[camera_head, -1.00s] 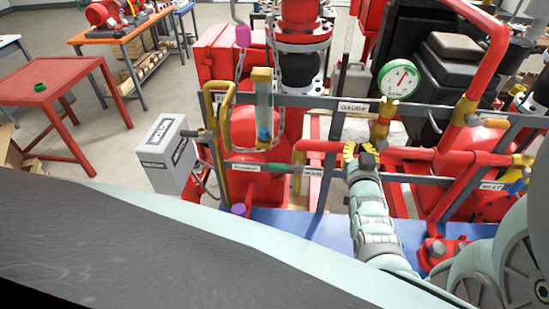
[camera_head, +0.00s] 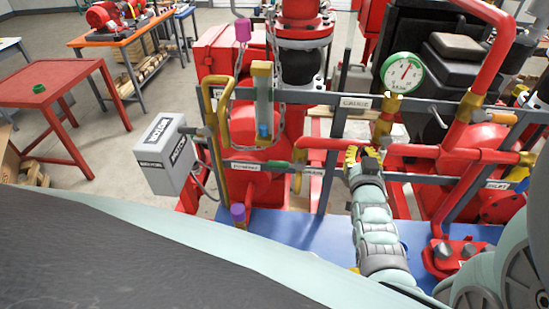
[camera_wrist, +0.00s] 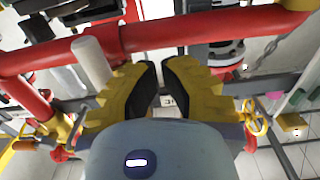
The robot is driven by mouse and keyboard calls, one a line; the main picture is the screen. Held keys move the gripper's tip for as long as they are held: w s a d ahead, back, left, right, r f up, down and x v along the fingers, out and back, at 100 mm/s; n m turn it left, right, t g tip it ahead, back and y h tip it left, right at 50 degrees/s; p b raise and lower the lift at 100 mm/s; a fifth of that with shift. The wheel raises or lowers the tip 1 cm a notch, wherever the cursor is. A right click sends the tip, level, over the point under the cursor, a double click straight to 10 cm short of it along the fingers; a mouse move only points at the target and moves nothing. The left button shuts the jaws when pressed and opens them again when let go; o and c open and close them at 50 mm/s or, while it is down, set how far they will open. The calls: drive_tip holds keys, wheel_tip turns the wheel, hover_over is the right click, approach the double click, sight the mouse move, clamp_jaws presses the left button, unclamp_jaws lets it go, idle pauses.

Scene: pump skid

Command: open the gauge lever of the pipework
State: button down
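The round gauge (camera_head: 402,73) with a green rim and white face stands on a brass fitting (camera_head: 385,118), right of the "GAUGE" label (camera_head: 356,103). A grey curved handle (camera_head: 437,117) to the right of this fitting may be the gauge lever; I cannot be sure. My gripper (camera_head: 362,153) is below the label, near the horizontal red pipe. In the wrist view, my yellow fingers with black pads (camera_wrist: 160,72) stand apart with a narrow empty gap. A pale grey cylinder (camera_wrist: 92,62) lies left of the fingers, outside the gap; it may be a lever handle.
Red pipes (camera_head: 490,60) and grey rails surround the gripper. A red pipe (camera_wrist: 200,30) crosses the wrist view beyond the fingertips. A yellow handwheel (camera_wrist: 256,118) is at right. A grey box (camera_head: 168,155) stands left on the skid; the blue base (camera_head: 300,228) has bare surface.

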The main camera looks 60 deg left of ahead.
drive_tip(key=v, duration=0.8)
drive_tip(key=shift+b, duration=0.3)
drive_tip(key=shift+s+d, duration=0.1)
